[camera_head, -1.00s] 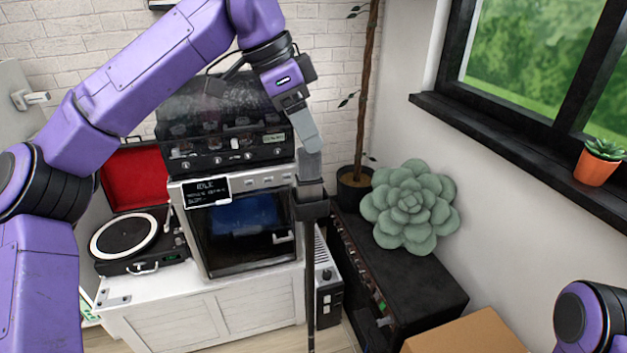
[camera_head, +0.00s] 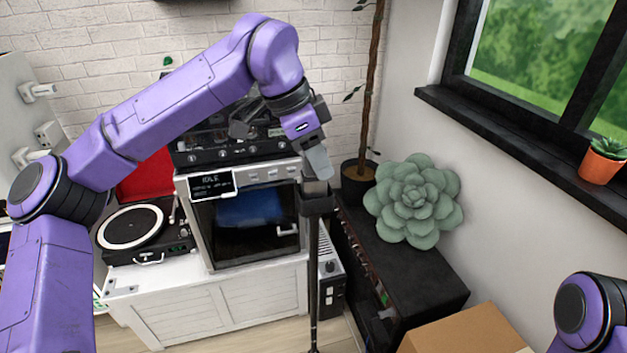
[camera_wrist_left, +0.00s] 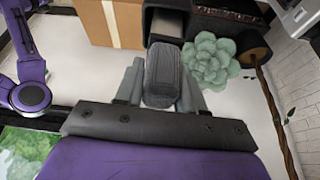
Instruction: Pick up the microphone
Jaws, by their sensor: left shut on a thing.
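The microphone (camera_head: 316,187) is dark and narrow, at the top of a thin black stand (camera_head: 314,265) in the head view. My left gripper (camera_head: 318,165) comes down on it from above, and its fingers cover the upper part. In the left wrist view the microphone's grey rounded head (camera_wrist_left: 162,72) sits between the two fingers of the left gripper (camera_wrist_left: 161,88), which is shut on it. The microphone's lower end meets the stand's top; I cannot tell whether it rests there. My right gripper is out of view.
An oven (camera_head: 245,225) and a record player (camera_head: 140,232) stand on a white cabinet (camera_head: 215,308) left of the stand. A black cabinet (camera_head: 425,275) with a green succulent (camera_head: 412,200) stands to the right. A cardboard box (camera_head: 465,332) is at the front right.

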